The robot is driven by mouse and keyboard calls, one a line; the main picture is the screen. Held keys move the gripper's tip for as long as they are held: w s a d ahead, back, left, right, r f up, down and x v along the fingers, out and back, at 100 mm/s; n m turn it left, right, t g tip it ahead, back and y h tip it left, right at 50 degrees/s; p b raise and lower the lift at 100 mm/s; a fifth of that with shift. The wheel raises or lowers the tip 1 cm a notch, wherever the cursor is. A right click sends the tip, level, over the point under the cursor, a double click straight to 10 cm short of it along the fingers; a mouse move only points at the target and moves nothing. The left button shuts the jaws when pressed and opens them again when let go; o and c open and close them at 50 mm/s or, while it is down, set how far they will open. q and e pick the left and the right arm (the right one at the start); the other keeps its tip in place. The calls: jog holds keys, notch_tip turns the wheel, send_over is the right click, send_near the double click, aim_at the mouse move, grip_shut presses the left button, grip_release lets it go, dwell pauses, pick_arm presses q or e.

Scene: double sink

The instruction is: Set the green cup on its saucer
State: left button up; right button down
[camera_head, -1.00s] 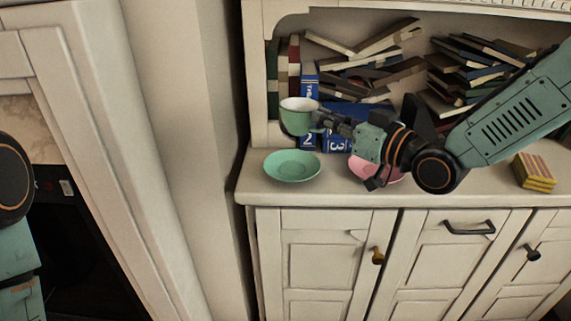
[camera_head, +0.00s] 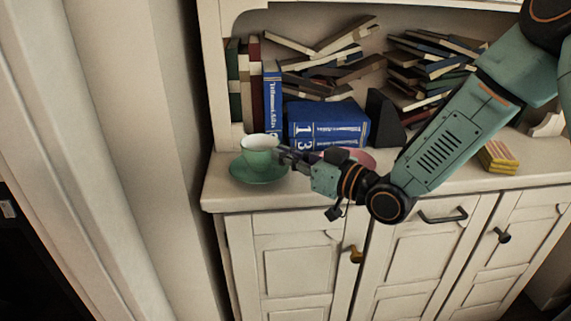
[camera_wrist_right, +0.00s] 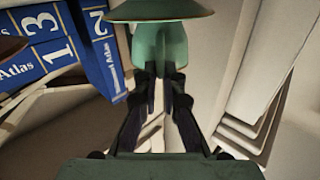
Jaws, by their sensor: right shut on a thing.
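The green cup (camera_head: 260,152), pale inside, is upright over the green saucer (camera_head: 257,178) at the left end of the counter. My right gripper (camera_head: 284,154) is shut on the cup's right side, where its handle was. In the right wrist view the cup (camera_wrist_right: 160,40) is between the fingers, with the saucer (camera_wrist_right: 160,9) against its base at the top edge. The cup hides the saucer's middle, so I cannot tell whether it rests fully on it. My left gripper is out of view.
Blue atlas books (camera_head: 328,122) stand close behind the cup. A pink dish (camera_head: 362,158) is partly hidden behind my right gripper. Piled books (camera_head: 430,65) fill the shelf, and a striped yellow block (camera_head: 497,157) sits at the right. The counter's front edge (camera_head: 300,193) is near.

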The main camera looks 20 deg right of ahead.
jog(key=shift+w+f, duration=0.15)
jog(key=shift+f, duration=0.4)
jog(key=shift+w+a, duration=0.25)
jog(key=shift+s+d+f, duration=0.15)
jog(key=shift+s, duration=0.15)
jog(key=c, duration=1.8)
grip_release()
jog(key=shift+w+f, duration=0.1)
jog(key=shift+w, duration=0.1)
jog(key=o, duration=0.3)
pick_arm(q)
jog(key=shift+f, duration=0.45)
pick_arm(e)
jog(key=shift+s, duration=0.15)
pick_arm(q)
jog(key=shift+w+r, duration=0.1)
